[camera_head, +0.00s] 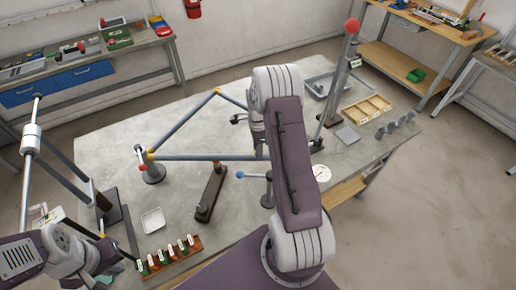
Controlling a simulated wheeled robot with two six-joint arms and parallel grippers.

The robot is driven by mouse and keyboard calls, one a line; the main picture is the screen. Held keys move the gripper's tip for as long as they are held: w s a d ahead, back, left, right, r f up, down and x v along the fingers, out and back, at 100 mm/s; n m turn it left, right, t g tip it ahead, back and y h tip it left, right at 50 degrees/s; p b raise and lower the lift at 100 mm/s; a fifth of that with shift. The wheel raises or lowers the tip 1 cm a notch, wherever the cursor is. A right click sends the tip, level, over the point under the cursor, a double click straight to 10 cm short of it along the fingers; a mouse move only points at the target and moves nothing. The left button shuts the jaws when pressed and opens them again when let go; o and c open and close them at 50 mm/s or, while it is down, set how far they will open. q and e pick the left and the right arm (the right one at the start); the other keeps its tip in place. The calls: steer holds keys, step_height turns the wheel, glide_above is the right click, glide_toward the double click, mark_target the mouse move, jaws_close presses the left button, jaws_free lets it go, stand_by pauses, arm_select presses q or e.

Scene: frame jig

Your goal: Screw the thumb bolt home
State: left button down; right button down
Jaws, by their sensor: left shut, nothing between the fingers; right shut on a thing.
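A triangular frame of grey-blue tubes with yellow joints (195,157) is held over the table. Its left corner sits by a stand (152,174) with a red-tipped part; its right corner is hidden behind my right arm. I cannot make out the thumb bolt. My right arm covers the middle of the view, and only a dark part of the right gripper (239,118) shows beside the frame's right tube. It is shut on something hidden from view. My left gripper (106,250) is low at the left, shut and empty, near the table's front left edge.
A rack of several coloured pieces (168,258), a white tray (153,220) and a brown block (211,192) lie in front. A blue-knobbed rod (240,175) sticks out beside my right arm. A red-balled post (342,70) and wooden tray (367,108) stand right. The table's left back is clear.

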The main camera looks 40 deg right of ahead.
steer(key=shift+w+r, duration=0.1)
steer(key=c, duration=1.1)
jaws_free()
steer(key=shift+c, duration=0.2)
steer(key=shift+r, duration=0.35)
step_height(320, 180, up, 8)
steer(key=b, duration=0.2)
steer(key=shift+r, duration=0.15)
